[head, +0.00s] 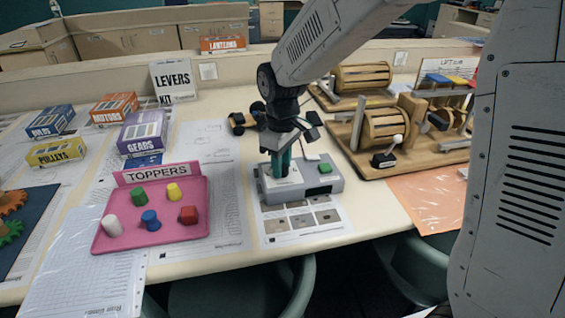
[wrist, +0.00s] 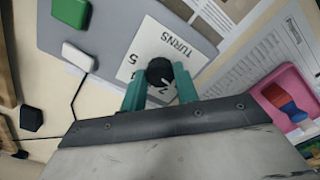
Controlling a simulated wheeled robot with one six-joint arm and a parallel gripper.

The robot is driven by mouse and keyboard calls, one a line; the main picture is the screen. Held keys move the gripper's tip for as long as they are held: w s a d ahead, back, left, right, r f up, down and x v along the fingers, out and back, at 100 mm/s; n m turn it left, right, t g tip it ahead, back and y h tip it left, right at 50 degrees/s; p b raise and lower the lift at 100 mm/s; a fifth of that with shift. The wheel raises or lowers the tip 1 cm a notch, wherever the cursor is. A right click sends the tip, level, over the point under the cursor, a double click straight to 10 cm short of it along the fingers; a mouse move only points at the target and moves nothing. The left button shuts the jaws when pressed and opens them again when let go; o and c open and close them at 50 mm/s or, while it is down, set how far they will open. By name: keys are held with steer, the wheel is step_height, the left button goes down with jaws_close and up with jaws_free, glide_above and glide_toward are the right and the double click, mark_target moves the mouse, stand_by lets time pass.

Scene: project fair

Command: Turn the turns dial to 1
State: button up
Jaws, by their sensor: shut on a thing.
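The turns dial is a small round black knob (wrist: 160,72) on a white plate (wrist: 150,45) marked TURNS in the wrist view. In the head view my gripper (head: 280,165) points down onto the grey box (head: 322,185) that carries the dial, and the knob is hidden there. A green button (head: 325,168) sits on the same box, and it also shows in the wrist view (wrist: 72,12).
A pink TOPPERS tray (head: 165,240) with several coloured pegs stands left of the box. Wooden drum machines (head: 385,125) stand to the right, with a white-knobbed lever (head: 397,139) close by.

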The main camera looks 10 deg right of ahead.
steer(key=o, duration=1)
step_height(320, 180, up, 8)
steer(key=shift+f, duration=0.1)
steer(key=shift+m, duration=0.3)
steer(key=s+d+r+m, duration=0.1)
steer(key=s+d+m, duration=0.2)
steer(key=s, duration=0.6)
steer(key=s+d+r+m+t, duration=0.1)
steer(key=s+d+m, duration=0.1)
steer(key=s+d, duration=0.3)
steer(key=s+d+r+m, duration=0.2)
steer(key=s+d, duration=0.3)
steer(key=s, duration=0.8)
steer(key=shift+s+r+m, duration=0.1)
steer(key=shift+s+m, duration=0.1)
steer(key=shift+m, duration=0.6)
